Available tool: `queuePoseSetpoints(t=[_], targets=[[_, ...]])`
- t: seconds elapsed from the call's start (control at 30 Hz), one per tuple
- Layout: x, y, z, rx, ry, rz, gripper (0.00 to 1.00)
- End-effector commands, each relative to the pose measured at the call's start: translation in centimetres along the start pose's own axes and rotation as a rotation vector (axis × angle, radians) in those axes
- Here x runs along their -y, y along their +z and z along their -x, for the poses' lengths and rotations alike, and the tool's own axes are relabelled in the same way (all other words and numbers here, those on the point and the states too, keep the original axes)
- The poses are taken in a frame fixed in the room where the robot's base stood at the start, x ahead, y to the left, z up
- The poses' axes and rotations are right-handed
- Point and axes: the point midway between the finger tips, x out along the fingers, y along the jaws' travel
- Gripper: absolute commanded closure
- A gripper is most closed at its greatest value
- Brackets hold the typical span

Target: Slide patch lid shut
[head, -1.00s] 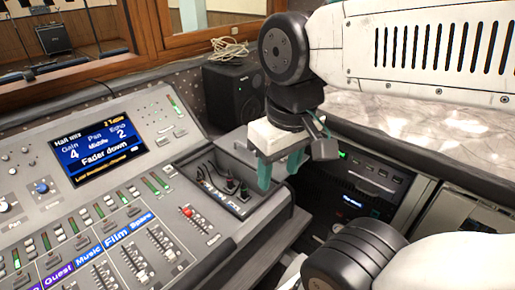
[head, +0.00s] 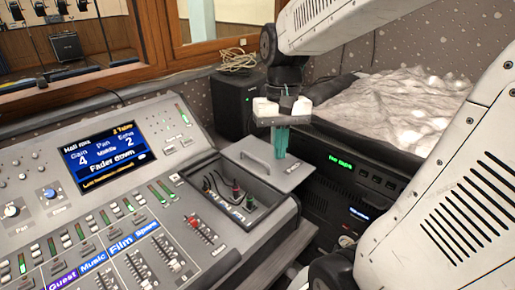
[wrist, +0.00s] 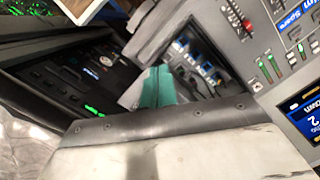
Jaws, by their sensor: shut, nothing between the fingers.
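The patch lid (head: 268,158) is a flat grey plate with a raised bar handle, at the far right of the console in the head view. It lies beyond the open patch bay (head: 242,217), whose sockets, cables and plugs are uncovered. The bay also shows in the wrist view (wrist: 197,62). My gripper (head: 281,153) has its teal fingers together with nothing between them. They point down at the lid's far right part, close to the handle's right end; I cannot tell whether they touch. In the wrist view the shut fingers (wrist: 153,90) hide part of the lid.
The console's faders and a red-capped slider (head: 193,221) lie left of the bay. A screen (head: 108,152) reads "Fader down". A black speaker (head: 236,103) stands behind. A dark rack unit (head: 350,170) with green text is at the right, beneath a pale marbled surface (head: 400,105).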

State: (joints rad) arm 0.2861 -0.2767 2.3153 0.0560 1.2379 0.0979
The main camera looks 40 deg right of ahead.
Motion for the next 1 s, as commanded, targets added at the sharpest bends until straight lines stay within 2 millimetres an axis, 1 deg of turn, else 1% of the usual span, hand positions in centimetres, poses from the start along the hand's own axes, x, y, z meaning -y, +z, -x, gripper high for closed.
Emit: queuePoseSetpoints(t=[0.03,0.17,0.2,0.27,0.3,0.43,0.5,0.53,0.6,0.63,0.77,0.87,0.97,1.0], targets=[[-0.7,-2.2,-0.1,0.026,-0.012,-0.068,1.0],[-2.4,-7.8,-0.4,0.073,-0.051,-0.261,1.0],[-3.0,-9.6,-0.6,0.088,-0.063,-0.324,1.0],[-4.1,-12.2,-0.9,0.106,-0.081,-0.419,1.0],[-4.7,-13.8,-1.2,0.117,-0.094,-0.482,1.0],[-6.5,-18.5,-1.7,0.14,-0.129,-0.669,1.0],[-7.0,-20.7,-1.6,0.143,-0.147,-0.759,1.0],[-6.9,-21.6,-1.2,0.138,-0.157,-0.8,1.0],[-6.6,-22.6,0.3,0.118,-0.176,-0.871,1.0],[-6.5,-22.7,0.5,0.118,-0.18,-0.894,1.0],[-6.3,-22.5,0.1,0.13,-0.178,-0.948,1.0],[-6.1,-22.4,-0.8,0.132,-0.177,-0.953,1.0],[-5.8,-22.3,-2.4,0.132,-0.176,-0.951,1.0],[-5.6,-22.3,-3.2,0.133,-0.176,-0.951,1.0]])
